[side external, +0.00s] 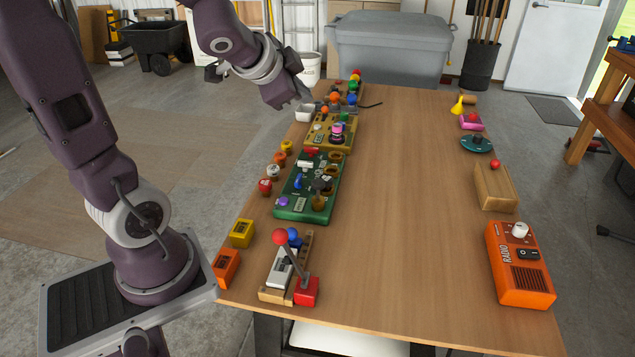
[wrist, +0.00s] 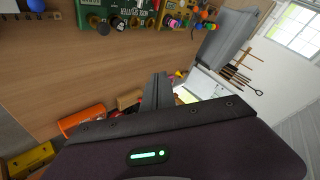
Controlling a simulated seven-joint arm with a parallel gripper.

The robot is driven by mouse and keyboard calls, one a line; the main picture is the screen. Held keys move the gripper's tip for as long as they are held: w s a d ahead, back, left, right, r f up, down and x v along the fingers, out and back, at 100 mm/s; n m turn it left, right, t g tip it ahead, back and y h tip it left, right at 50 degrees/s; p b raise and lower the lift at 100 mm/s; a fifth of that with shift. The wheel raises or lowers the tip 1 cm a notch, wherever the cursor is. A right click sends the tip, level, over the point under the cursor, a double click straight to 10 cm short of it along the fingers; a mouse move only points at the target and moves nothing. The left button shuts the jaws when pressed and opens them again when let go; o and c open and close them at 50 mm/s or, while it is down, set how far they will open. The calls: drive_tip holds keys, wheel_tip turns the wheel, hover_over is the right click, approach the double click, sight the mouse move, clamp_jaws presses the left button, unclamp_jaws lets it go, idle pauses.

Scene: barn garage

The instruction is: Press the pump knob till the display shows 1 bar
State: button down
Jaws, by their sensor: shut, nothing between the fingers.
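My gripper (side external: 304,98) is shut and empty, above the far left edge of the table, beside the far board with coloured knobs (side external: 345,92). In the wrist view the shut fingers (wrist: 157,90) point out over the table. I cannot tell for sure which piece is the pump. A tan wooden block (side external: 494,188) with a red ball knob (side external: 495,164) stands at the right of the table, well apart from my gripper. No display reading in bar is legible in either view.
Along the left stand a yellow board (side external: 318,141), a green board (side external: 291,208) and a joystick board (side external: 274,296). An orange radio (side external: 522,272), teal disc (side external: 477,145) and pink box (side external: 470,123) line the right. The middle of the table (side external: 410,200) is clear.

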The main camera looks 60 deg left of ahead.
drive_tip(key=w+a+f+m+h, duration=0.3)
drive_tip(key=w+f+m, duration=0.1)
drive_tip(key=f, duration=0.2)
drive_tip(key=m+h, duration=0.2)
drive_tip(key=h, duration=0.1)
hover_over(314, 183)
wheel_tip(314, 183, down, 5)
drive_tip(key=shift+f, duration=4.4)
drive_tip(key=shift+f, duration=0.4)
